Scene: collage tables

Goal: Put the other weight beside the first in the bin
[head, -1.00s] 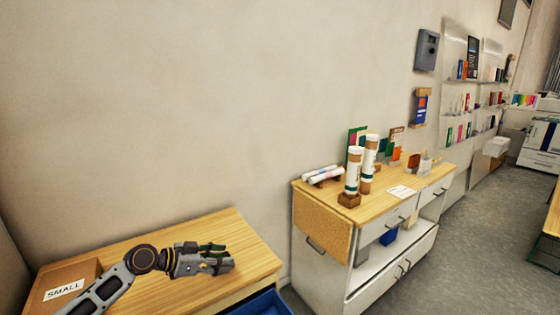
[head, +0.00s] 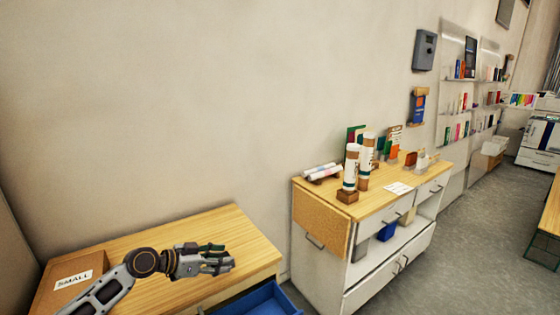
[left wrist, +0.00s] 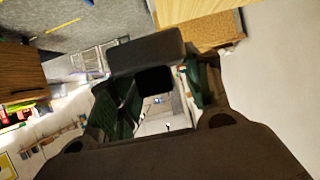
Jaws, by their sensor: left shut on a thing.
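My left gripper (head: 217,260) is over the wooden table at the lower left. It is shut on a dark grey block (left wrist: 145,52), which I take to be the weight. In the left wrist view the block lies across the space between the two green-padded fingers; in the head view it cannot be made out. A blue bin (head: 265,304) shows in part at the bottom edge, in front of the table and to the right of the gripper. Its inside is mostly cut off, and no first weight is visible. My right gripper is not in view.
A cardboard box marked SMALL (head: 73,282) stands at the table's left end. The tabletop (head: 215,228) behind the gripper is bare. A white cabinet (head: 345,270) with upright tubes (head: 351,168) and cards on top stands to the right, across a gap.

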